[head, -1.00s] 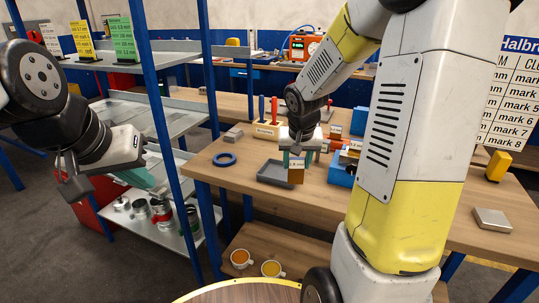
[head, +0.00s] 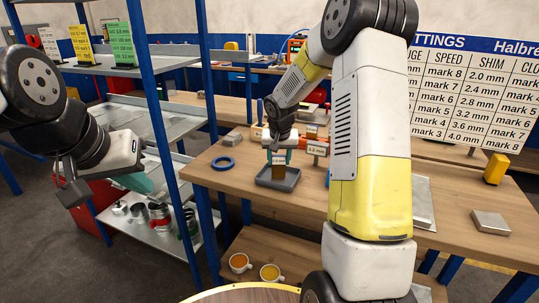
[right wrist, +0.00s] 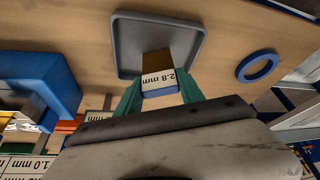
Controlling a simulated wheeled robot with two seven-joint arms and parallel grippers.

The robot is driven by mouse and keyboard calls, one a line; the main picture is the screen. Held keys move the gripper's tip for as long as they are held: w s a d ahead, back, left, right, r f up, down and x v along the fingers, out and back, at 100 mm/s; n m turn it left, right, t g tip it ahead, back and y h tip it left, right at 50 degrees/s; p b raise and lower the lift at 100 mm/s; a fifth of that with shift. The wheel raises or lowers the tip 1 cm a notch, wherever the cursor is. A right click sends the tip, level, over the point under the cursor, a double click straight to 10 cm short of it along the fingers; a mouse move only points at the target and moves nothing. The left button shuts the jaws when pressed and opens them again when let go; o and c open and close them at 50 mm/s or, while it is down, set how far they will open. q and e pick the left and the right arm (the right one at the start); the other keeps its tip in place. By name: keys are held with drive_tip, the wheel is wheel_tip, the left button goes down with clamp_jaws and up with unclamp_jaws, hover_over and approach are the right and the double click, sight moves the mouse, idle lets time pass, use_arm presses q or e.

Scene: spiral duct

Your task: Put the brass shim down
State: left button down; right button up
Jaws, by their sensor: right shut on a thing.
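The brass shim (head: 278,172) is a brown-gold plate with a white label, which reads 2.8 mm in the right wrist view (right wrist: 169,62). My right gripper (head: 279,157) is shut on its labelled end; the green fingers flank it in the right wrist view (right wrist: 160,95). The shim hangs upright over the grey tray (head: 295,182), its lower end within the rim; I cannot tell whether it touches the floor. The tray also shows in the right wrist view (right wrist: 125,45). My left gripper (head: 132,182) is off at the left, its finger gap unclear.
A blue ring (head: 223,163) lies left of the tray. A labelled block (head: 316,148) stands right of the gripper. A metal plate (head: 490,222) and a yellow object (head: 497,168) are at the right. Two mugs (head: 270,272) stand on the lower shelf. A blue post (head: 168,130) rises at the left.

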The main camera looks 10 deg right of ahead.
drive_tip(key=o, duration=1.4)
drive_tip(key=shift+f, duration=0.1)
drive_tip(key=shift+r, duration=0.45)
drive_tip(key=d+v, duration=0.1)
drive_tip(key=v, duration=1)
drive_tip(key=s+a+r+n, duration=0.1)
drive_tip(key=s+r, duration=0.3)
drive_tip(key=s, duration=0.3)
drive_tip(key=s+a+r, duration=0.1)
drive_tip(key=s+r, duration=0.3)
drive_tip(key=s, duration=0.3)
drive_tip(key=s+a+y, duration=0.1)
drive_tip(key=s, duration=0.4)
drive_tip(key=s+a+n+t+y, duration=0.1)
drive_tip(key=s, duration=0.4)
drive_tip(key=s+a+n+y, duration=0.1)
drive_tip(key=s, duration=0.4)
drive_tip(key=shift+f+t, duration=0.4)
